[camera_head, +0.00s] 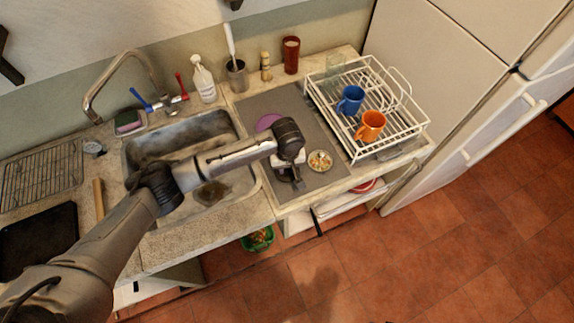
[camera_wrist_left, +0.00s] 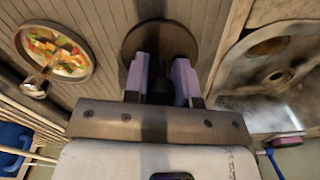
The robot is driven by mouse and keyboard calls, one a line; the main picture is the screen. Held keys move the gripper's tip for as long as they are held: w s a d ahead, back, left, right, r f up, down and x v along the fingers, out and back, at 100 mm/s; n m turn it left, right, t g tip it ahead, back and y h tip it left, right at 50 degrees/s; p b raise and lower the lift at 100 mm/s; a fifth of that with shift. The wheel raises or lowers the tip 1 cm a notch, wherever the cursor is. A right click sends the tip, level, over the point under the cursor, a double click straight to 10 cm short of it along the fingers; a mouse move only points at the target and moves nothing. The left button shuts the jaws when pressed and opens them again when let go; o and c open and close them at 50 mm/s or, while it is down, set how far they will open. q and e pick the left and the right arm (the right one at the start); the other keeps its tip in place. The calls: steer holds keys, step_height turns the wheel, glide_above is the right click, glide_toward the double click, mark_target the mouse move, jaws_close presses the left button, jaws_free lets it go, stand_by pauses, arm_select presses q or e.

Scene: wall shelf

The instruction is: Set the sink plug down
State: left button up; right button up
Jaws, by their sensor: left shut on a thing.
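My left gripper (camera_head: 288,172) is over the grey ribbed mat (camera_head: 246,106), to the right of the sink (camera_head: 165,143). In the left wrist view its two lilac-padded fingers (camera_wrist_left: 160,82) are shut on the sink plug (camera_wrist_left: 134,42), a dark round disc. The disc shows beyond the fingertips, over the ribbed mat. Its middle is partly hidden by the fingers. I cannot tell whether the plug touches the mat. In the head view the plug is mostly hidden by the gripper. My right gripper is not in view.
A round dish of colourful food (camera_head: 320,160) lies close to the right of the gripper. A purple plate (camera_head: 267,121) lies behind it. A white dish rack (camera_head: 408,142) with a blue mug (camera_head: 350,100) and an orange mug (camera_head: 370,127) stands farther right. The mat's front strip is bare.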

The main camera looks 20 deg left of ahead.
arm_select(q)
steer(key=o, duration=0.9)
steer(key=shift+f, duration=0.15)
step_height(320, 180, up, 11)
steer(key=shift+r+p, duration=0.1)
steer(key=shift+p, duration=0.6)
steer(key=shift+r, duration=0.6)
